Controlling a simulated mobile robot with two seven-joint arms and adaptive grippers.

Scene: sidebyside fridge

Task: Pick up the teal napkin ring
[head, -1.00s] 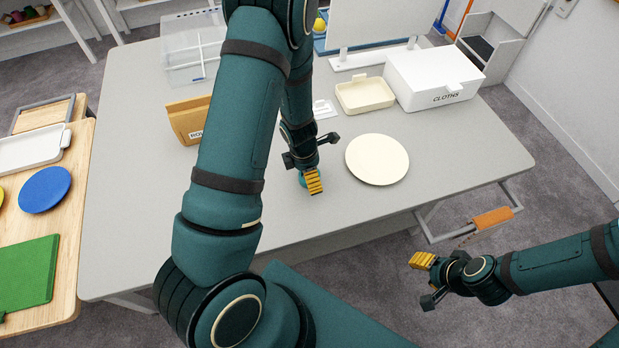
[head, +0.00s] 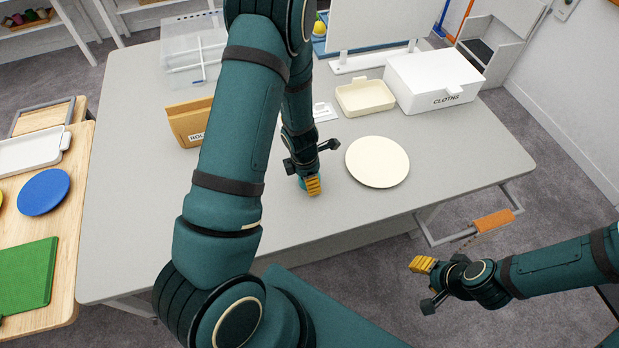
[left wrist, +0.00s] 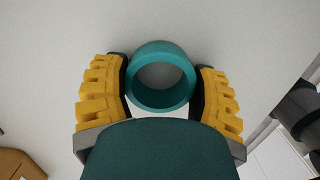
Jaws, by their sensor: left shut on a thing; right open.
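The teal napkin ring (left wrist: 161,50) is between the two yellow fingers of my left gripper (left wrist: 160,88) in the left wrist view. The fingers press on its two sides, and its round opening faces the camera. In the head view my left gripper (head: 312,185) is low at the grey table, left of the cream plate. Only a sliver of the ring (head: 302,184) shows there beside the fingers. I cannot tell whether the ring touches the table. My right gripper (head: 423,282) is open and empty, out over the floor in front of the table.
The grey table (head: 440,150) also holds a cream plate (head: 377,161), a cream tray (head: 364,98), a white box marked CLOTHS (head: 434,82) and a tan holder (head: 188,122). A wooden side table (head: 70,260) stands at the left. The table front is mostly clear.

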